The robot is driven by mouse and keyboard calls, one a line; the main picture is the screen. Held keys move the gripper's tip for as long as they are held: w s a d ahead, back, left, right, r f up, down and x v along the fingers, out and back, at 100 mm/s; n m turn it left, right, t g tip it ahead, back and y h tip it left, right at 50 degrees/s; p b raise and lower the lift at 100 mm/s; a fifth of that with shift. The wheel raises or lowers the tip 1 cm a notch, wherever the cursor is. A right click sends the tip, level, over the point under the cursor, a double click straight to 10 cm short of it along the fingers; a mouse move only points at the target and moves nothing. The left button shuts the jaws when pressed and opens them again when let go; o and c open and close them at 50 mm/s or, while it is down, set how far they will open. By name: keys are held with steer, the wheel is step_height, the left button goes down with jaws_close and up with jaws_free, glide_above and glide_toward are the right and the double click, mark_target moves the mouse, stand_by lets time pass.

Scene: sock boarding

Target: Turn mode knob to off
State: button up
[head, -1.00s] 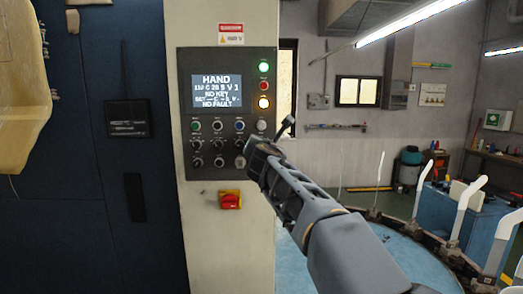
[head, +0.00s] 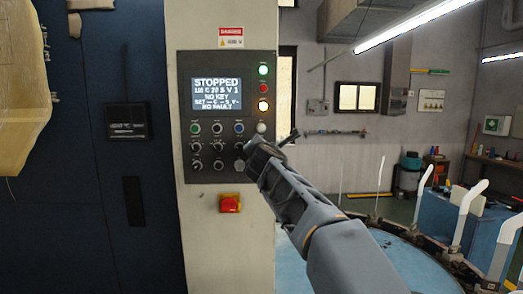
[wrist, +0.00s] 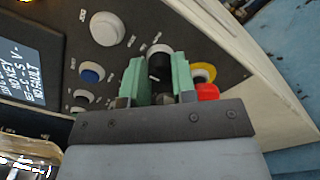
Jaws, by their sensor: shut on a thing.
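The control panel (head: 217,115) is dark, on a pale column, and its screen (head: 217,93) reads STOPPED. My gripper (wrist: 158,88) has green fingertips on either side of a black knob with a pale top (wrist: 159,62), closed on it in the wrist view. In the head view my gripper (head: 244,158) reaches the panel's lower right corner and hides that knob. The knob's exact pointer angle is hard to read.
Close by in the wrist view are a white button (wrist: 107,28), a blue button (wrist: 92,72) and a red button with a yellow surround (wrist: 206,91). A red and yellow switch (head: 230,203) sits below the panel. A blue round table (head: 390,260) stands at right.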

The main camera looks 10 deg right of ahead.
steer(key=o, duration=0.9)
steer(key=shift+o, duration=0.2)
steer(key=s+a+b, duration=0.2)
steer(key=s+b, duration=0.1)
steer(key=s, duration=1)
steer(key=shift+s+a, duration=0.25)
steer(key=shift+a, duration=0.15)
